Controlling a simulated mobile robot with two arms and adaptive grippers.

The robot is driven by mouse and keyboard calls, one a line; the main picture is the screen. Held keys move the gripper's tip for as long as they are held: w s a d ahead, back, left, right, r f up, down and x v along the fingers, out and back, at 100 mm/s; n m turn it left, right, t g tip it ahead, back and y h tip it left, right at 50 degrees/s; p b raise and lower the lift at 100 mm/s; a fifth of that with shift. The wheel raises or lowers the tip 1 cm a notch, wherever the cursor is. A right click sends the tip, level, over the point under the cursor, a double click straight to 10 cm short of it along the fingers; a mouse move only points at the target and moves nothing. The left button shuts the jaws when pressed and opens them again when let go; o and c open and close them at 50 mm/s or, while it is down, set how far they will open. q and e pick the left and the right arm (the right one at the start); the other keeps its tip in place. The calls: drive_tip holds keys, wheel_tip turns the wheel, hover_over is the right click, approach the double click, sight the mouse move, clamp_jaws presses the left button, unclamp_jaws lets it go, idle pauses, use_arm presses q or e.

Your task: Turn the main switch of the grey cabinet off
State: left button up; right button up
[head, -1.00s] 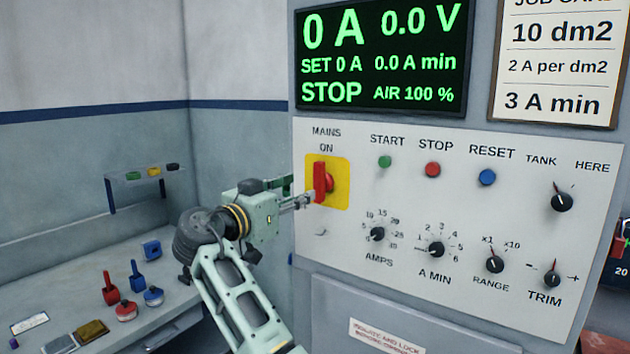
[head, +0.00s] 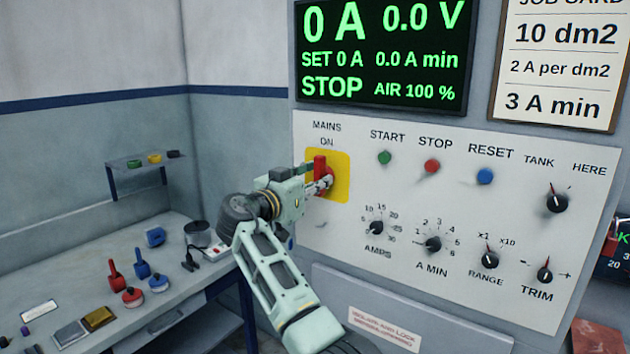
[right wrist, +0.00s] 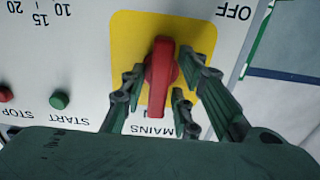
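The main switch is a red handle (head: 320,166) on a yellow plate (head: 342,178), under the words MAINS and ON on the grey cabinet's panel (head: 400,270). The handle stands upright, toward ON. My right gripper (head: 319,184) is at the handle, its fingers partly covering the lower part. In the right wrist view, which is upside down, the red handle (right wrist: 160,78) lies between the spread fingers of the right gripper (right wrist: 167,70). A gap shows on the left finger's side; contact on the other side is unclear. OFF is printed beside the yellow plate. My left gripper is not in view.
A green START button (head: 384,157), a red STOP button (head: 432,166) and several knobs sit right of the switch. A bench (head: 185,290) with red and blue items stands at left. A display (head: 380,55) is above the panel.

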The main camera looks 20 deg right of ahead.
clamp_jaws()
drive_tip(key=n+b, duration=0.3)
drive_tip(key=n, duration=0.9)
drive_tip(key=shift+r+n+p, duration=0.1)
drive_tip(key=shift+n+p, duration=0.2)
drive_tip(key=n+p, duration=0.1)
drive_tip(key=n, duration=0.4)
drive_tip(key=shift+p, duration=0.3)
drive_tip(key=shift+n, duration=0.3)
